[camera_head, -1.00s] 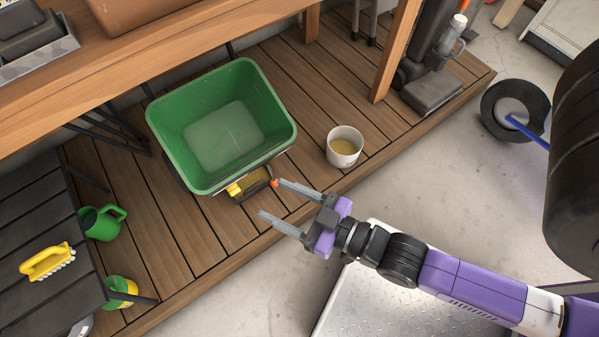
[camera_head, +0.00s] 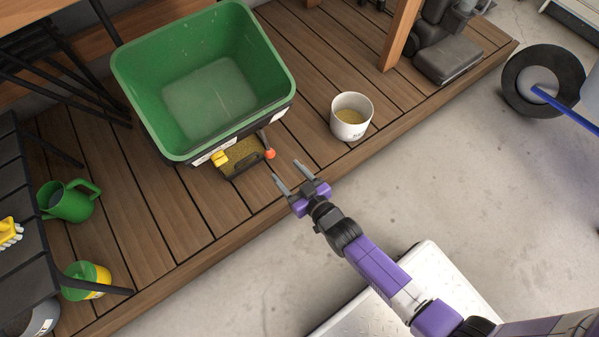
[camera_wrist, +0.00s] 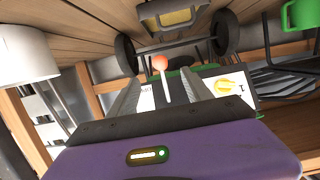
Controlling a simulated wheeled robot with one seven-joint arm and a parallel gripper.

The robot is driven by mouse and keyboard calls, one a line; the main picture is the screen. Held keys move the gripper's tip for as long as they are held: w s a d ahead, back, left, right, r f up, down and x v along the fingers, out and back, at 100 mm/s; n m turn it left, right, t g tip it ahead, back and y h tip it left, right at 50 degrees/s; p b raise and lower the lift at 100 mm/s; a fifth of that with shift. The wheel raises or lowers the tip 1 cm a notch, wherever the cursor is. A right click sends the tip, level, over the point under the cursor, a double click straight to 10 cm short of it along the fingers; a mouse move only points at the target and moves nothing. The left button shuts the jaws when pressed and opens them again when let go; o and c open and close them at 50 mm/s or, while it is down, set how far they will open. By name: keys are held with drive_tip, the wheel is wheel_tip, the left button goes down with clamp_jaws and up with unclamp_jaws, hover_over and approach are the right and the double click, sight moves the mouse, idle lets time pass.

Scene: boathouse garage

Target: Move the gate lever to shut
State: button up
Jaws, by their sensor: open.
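The gate lever (camera_head: 263,140) is a thin grey rod with an orange-red ball knob (camera_head: 269,154). It stands at the near right side of the green spreader hopper (camera_head: 125,92), beside a yellow part (camera_head: 219,158). My gripper (camera_head: 285,171) is open and empty, near the deck's front edge and just short of the knob. In the wrist view the knob (camera_wrist: 160,62) and its pale rod (camera_wrist: 166,85) appear between my two fingers, lined up with the gap. I see no contact. The lever's base is partly hidden in the head view.
A white bucket (camera_head: 351,129) with yellowish contents stands right of the hopper; it also shows in the wrist view (camera_wrist: 25,55). A green watering can (camera_head: 68,203) and a dark slatted table (camera_head: 20,240) are at left. The wooden deck (camera_head: 225,215) before the hopper is clear.

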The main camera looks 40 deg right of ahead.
sight(272, 156)
drive_tip(key=shift+b+x, duration=3.05)
drive_tip(key=shift+x, duration=2.5)
drive_tip(key=shift+f, duration=0.1)
drive_tip(key=shift+s, duration=0.1)
drive_tip(key=c, duration=1.1)
